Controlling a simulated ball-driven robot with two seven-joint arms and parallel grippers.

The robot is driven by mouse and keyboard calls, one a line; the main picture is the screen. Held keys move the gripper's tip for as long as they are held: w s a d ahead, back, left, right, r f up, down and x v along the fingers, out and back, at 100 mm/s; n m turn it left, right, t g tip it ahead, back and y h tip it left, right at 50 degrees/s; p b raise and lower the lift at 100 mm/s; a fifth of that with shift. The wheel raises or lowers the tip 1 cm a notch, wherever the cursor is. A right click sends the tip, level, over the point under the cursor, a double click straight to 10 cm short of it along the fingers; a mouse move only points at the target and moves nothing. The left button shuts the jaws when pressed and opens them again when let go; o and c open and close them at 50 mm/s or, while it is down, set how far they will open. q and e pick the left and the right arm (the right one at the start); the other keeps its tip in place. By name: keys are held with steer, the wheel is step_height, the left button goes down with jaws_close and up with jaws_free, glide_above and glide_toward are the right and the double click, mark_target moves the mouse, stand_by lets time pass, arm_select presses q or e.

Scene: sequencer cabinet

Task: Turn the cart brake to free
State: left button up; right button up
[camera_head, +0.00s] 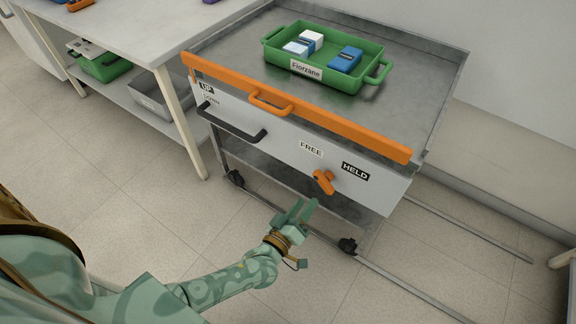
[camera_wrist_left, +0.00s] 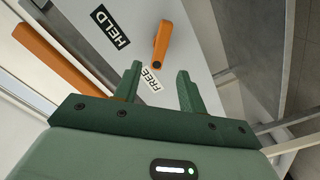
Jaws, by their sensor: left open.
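The orange cart brake handle (camera_head: 323,181) sticks out from the white front panel of the cart (camera_head: 290,140). It sits below and between the FREE label (camera_head: 311,149) and the HELD label (camera_head: 355,171). I cannot tell for sure which label it is set to. My left gripper (camera_head: 306,204) is open and empty, below and a little left of the handle, apart from it. In the left wrist view the handle (camera_wrist_left: 169,30) shows beyond the open fingers (camera_wrist_left: 157,88), with the FREE label (camera_wrist_left: 150,79) between the fingertips and HELD (camera_wrist_left: 111,26) at upper left. My right gripper is not in view.
An orange bar (camera_head: 300,108) with a handle runs along the cart's front top edge. A black handle (camera_head: 232,123) sits at the panel's left, near UP and DOWN labels. A green tray (camera_head: 276,59) with boxes stands on the cart. A table (camera_head: 130,40) stands left.

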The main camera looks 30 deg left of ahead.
arm_select(q)
steer(key=s+p, duration=0.1)
steer(key=s, duration=0.5)
steer(key=shift+s, duration=0.2)
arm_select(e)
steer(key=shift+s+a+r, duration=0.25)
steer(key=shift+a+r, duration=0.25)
arm_select(q)
steer(key=shift+a, duration=0.1)
